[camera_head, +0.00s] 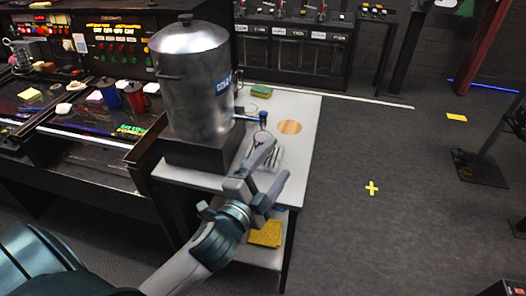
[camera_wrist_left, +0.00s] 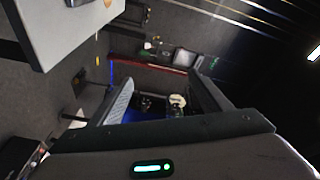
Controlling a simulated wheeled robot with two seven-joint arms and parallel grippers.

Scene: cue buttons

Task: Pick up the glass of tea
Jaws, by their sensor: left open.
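A clear glass (camera_head: 260,136) shows at the tap of a large metal urn (camera_head: 193,85), at the table's right side. It is small and partly hidden behind my gripper, so I cannot tell its tea content. My left gripper (camera_head: 277,158) is open, with its fingers over the front right part of the small white table, just in front of the glass. I cannot tell whether they touch anything. In the left wrist view the two fingers of the gripper (camera_wrist_left: 163,80) stand apart with nothing seen between them; no glass shows there. My right gripper is not in view.
The white table (camera_head: 300,108) also bears a round wooden coaster (camera_head: 289,127) and a green and yellow sponge (camera_head: 261,91). The tap with its blue handle (camera_head: 263,117) juts out near my fingers. A yellow cloth (camera_head: 266,234) lies on the lower shelf.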

